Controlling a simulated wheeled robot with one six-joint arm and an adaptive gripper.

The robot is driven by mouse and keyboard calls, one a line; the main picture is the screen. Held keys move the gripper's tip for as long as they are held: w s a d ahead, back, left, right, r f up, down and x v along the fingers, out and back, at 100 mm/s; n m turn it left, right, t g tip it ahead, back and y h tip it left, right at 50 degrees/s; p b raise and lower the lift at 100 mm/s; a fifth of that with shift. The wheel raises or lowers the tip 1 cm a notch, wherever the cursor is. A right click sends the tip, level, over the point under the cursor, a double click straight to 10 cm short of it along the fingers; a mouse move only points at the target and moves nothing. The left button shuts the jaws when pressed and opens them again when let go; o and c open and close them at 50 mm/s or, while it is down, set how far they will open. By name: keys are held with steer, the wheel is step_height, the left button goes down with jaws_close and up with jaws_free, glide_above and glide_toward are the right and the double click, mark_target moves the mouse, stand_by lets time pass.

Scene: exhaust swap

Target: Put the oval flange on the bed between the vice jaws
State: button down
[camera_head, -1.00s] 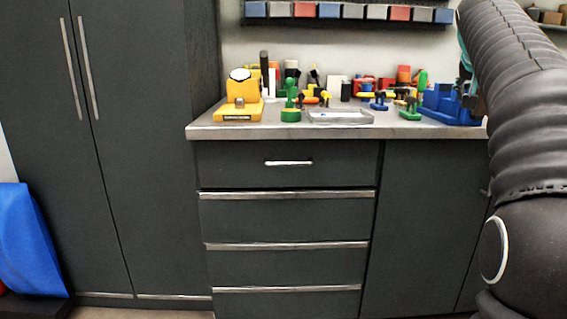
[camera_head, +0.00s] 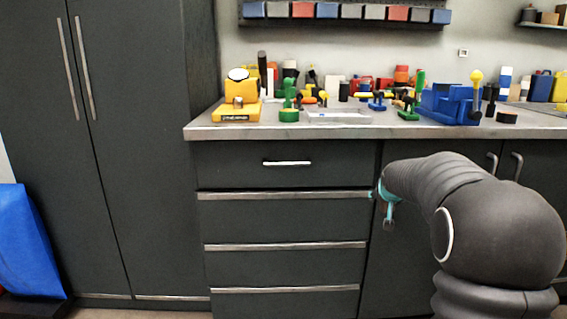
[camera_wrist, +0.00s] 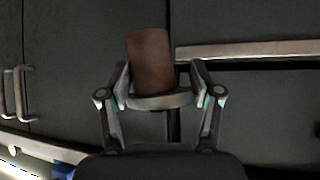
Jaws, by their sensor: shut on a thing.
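In the wrist view my gripper (camera_wrist: 160,82) is shut on the oval flange (camera_wrist: 160,101), a grey plate with a rusty brown pipe stub (camera_wrist: 150,58) standing from it. In the head view my arm hangs low before the cabinet fronts, and teal parts of my gripper (camera_head: 388,206) show below the counter's top. The held flange cannot be made out there. The blue vice (camera_head: 448,106) stands on the right part of the counter, well above my gripper. The bed between its jaws is not clear at this size.
The grey counter (camera_head: 250,131) carries a yellow machine (camera_head: 238,98), a shallow metal tray (camera_head: 340,117), several green and blue clamps and a dark round piece (camera_head: 507,116) right of the vice. Drawer and door handles stick out near my arm. A bin rail (camera_head: 345,12) hangs above.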

steer(key=s+a+f+n+y, duration=0.15)
steer(key=a+f, duration=0.45)
steer(key=f, duration=0.6)
steer(key=s+a+f, duration=0.4)
steer(key=s+f, duration=0.4)
steer(key=s+a+f+n+y, duration=0.1)
steer(key=s+a+f, duration=0.3)
steer(key=s+f, duration=0.4)
steer(key=shift+a+f+t, duration=0.3)
steer(key=shift+f+t, duration=0.1)
steer(key=shift+f, duration=0.1)
